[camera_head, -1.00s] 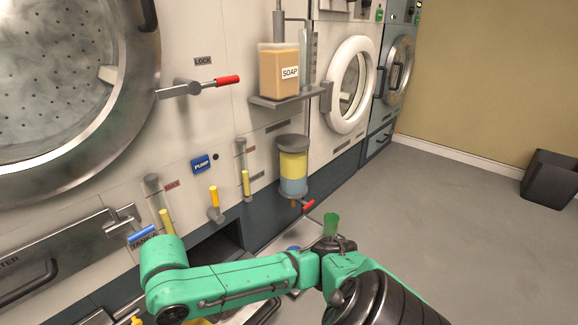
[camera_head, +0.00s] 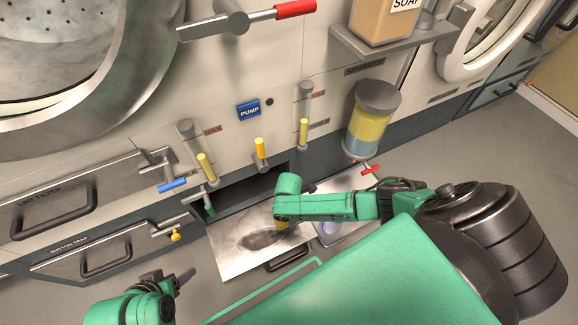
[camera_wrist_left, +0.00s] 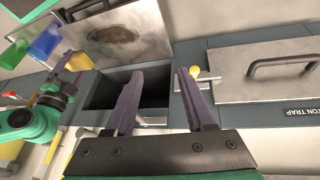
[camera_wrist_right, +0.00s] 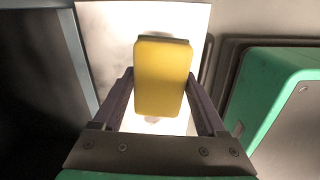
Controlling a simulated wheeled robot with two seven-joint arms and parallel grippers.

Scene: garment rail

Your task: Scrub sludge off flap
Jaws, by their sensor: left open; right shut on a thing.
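The flap (camera_head: 228,258) is a grey metal plate lying open below a dark opening. A dark smear of sludge (camera_head: 258,240) covers its middle; the sludge also shows in the left wrist view (camera_wrist_left: 115,34). My right gripper (camera_head: 285,215) is shut on a yellow sponge (camera_wrist_right: 162,78) over the flap's right part, beside the smear. Whether the sponge touches the flap, I cannot tell. My left gripper (camera_head: 184,277) is open and empty, left of the flap; in the left wrist view its fingers (camera_wrist_left: 160,78) show apart in front of the dark opening.
A green-handled lever (camera_head: 208,205) and yellow-tipped levers (camera_head: 261,150) stand around the opening. A blue handle (camera_head: 172,185) is at the left. The button trap drawer (camera_head: 100,255) is left of the flap. A yellow-blue cylinder (camera_head: 370,125) with a red valve hangs at the right.

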